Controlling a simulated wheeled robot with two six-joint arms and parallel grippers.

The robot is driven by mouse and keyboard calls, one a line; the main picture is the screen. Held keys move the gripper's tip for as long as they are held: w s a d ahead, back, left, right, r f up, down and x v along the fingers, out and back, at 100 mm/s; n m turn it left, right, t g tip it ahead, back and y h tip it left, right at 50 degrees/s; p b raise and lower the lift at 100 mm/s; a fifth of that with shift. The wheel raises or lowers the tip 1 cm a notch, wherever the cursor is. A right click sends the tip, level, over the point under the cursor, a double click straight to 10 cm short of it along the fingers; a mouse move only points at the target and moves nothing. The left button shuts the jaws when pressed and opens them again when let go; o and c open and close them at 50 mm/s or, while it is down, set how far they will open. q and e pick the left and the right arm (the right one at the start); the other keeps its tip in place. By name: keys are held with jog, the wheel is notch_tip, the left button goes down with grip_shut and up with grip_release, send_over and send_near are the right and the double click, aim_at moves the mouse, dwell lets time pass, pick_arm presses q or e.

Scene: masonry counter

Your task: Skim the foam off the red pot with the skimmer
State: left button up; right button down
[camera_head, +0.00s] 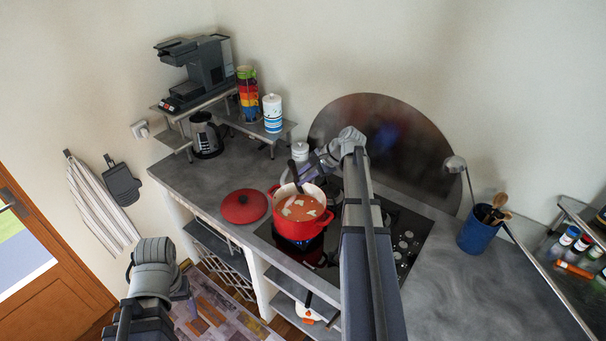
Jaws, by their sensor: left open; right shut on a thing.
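The red pot (287,228) stands on the black hob with its lid off, holding orange-brown liquid. Several pale foam patches (311,212) float on the liquid. My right gripper (312,170) is at the pot's back rim and is shut on the skimmer. The skimmer's dark handle (293,171) sticks up there, and its lower end reaches down toward the liquid. The skimmer's head is not clearly visible. My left gripper (184,288) is open and empty, low in front of the counter, apart from everything.
The red lid (244,206) lies on the counter left of the pot. A blue crock (478,235) with wooden utensils and a ladle (455,165) stands at right. A kettle (206,138) and a shelf with canisters are at back left. My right arm hides part of the hob.

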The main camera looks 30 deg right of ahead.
jog(key=shift+s+a+f+b, duration=1.4)
jog(key=shift+s+f, duration=0.15)
jog(key=shift+s, duration=0.2)
jog(key=w+d+f+b, duration=0.4)
jog(key=w+f+b, duration=0.1)
jog(key=f+b, duration=0.5)
jog(key=shift+w+d+f, duration=0.2)
jog(key=shift+w, duration=0.15)
jog(key=shift+s, duration=0.1)
